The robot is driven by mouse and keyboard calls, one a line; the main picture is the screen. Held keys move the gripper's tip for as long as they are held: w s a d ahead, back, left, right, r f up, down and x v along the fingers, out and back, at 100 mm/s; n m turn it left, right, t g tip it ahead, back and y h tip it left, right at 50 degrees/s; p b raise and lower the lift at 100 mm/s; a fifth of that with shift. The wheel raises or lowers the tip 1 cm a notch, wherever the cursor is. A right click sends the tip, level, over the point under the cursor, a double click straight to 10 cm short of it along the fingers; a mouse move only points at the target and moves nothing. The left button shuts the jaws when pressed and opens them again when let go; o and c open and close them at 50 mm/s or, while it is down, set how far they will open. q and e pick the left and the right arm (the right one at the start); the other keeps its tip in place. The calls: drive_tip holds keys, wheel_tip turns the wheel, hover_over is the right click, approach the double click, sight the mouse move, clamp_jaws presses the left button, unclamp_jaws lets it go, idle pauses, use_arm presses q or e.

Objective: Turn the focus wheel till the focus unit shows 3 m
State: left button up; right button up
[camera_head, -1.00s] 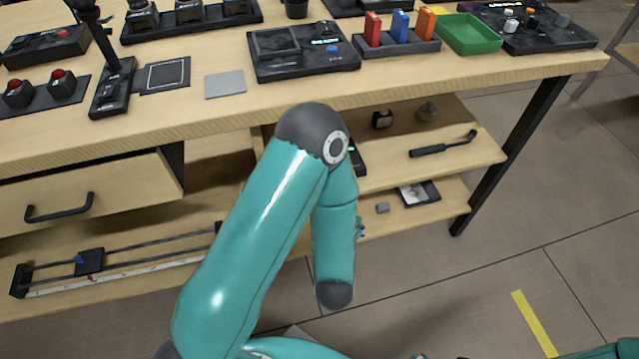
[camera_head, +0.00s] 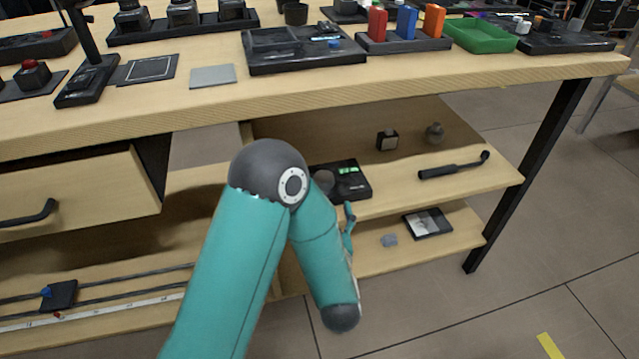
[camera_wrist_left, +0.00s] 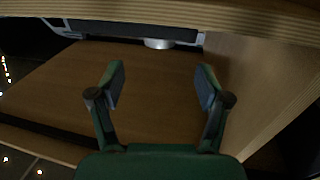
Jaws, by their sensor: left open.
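The focus unit (camera_head: 350,182) is a black box with a small lit green display, on the upper shelf under the table. The display is too small to read. A grey round part, seemingly the focus wheel (camera_head: 323,181), shows at its left side, partly by my arm. In the left wrist view a dark box (camera_wrist_left: 125,31) with a pale round part (camera_wrist_left: 158,43) under its edge lies ahead at the top. My left gripper (camera_wrist_left: 160,78) is open and empty, short of that box and apart from it. In the head view my arm largely hides this gripper. My right gripper is not in view.
The tabletop (camera_head: 400,80) overhangs the shelf. A wooden side panel (camera_wrist_left: 245,85) stands close on the right in the wrist view. A black-handled tool (camera_head: 452,168) and small objects lie further right on the shelf. A drawer (camera_head: 75,195) is at left.

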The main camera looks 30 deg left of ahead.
use_arm(q)
drive_tip(key=b+x, duration=0.1)
drive_tip(key=x, duration=0.8)
drive_tip(key=shift+w+a, duration=0.15)
drive_tip(key=shift+w, duration=0.15)
drive_tip(key=shift+c, duration=0.2)
